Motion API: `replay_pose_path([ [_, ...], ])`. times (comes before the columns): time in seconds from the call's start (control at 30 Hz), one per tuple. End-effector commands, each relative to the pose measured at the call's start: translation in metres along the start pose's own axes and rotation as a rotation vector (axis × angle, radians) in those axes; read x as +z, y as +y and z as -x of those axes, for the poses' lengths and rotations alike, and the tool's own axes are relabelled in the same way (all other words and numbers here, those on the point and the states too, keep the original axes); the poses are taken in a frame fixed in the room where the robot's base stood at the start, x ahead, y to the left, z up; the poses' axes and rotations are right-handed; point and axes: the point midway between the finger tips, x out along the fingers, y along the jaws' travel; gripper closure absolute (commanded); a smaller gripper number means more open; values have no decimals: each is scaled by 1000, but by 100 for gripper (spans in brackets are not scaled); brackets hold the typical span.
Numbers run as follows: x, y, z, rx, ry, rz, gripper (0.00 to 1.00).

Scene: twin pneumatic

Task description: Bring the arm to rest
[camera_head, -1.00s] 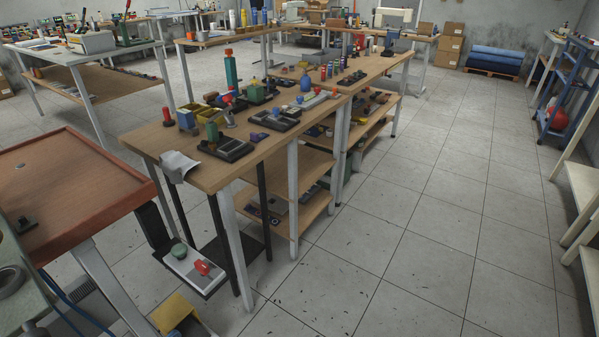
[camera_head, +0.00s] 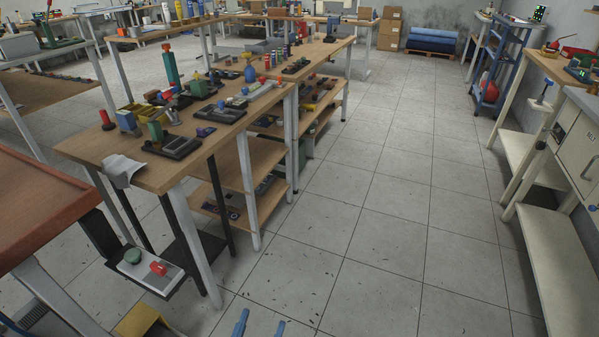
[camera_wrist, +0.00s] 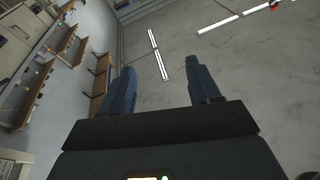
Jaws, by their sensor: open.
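My gripper (camera_wrist: 163,92) shows in the wrist view with its two dark blue fingers spread wide apart and nothing between them. The wrist view looks up past the fingers toward a grey ceiling with white light strips (camera_wrist: 159,55). In the head view, blue tips (camera_head: 256,324) that look like my gripper's fingers show at the bottom edge, over the bare floor. They are apart from the benches. The rest of my arm is hidden below the head view.
A wooden workbench (camera_head: 75,150) with tools and trays stands left of centre. A red-rimmed table (camera_head: 40,215) is at the near left. A cream bench with a cabinet (camera_head: 578,160) and a blue rack (camera_head: 497,60) stand at right. The tiled floor (camera_head: 400,215) between is clear.

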Motion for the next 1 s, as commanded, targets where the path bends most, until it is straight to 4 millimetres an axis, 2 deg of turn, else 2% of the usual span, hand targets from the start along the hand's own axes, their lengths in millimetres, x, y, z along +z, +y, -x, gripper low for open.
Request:
replay_pose_path([
  [0.03, 0, 30, -8, -21, 21, -3, 38],
  [0.23, -21, 114, -17, -139, 70, -27, 38],
  [0.37, -40, 163, -8, -210, 70, -23, 38],
  [0.5, -66, 208, 11, -278, 43, -6, 38],
  [0.7, -108, 257, 50, -345, -40, 34, 38],
  [1.0, -179, 299, 114, -353, -248, 108, 38],
])
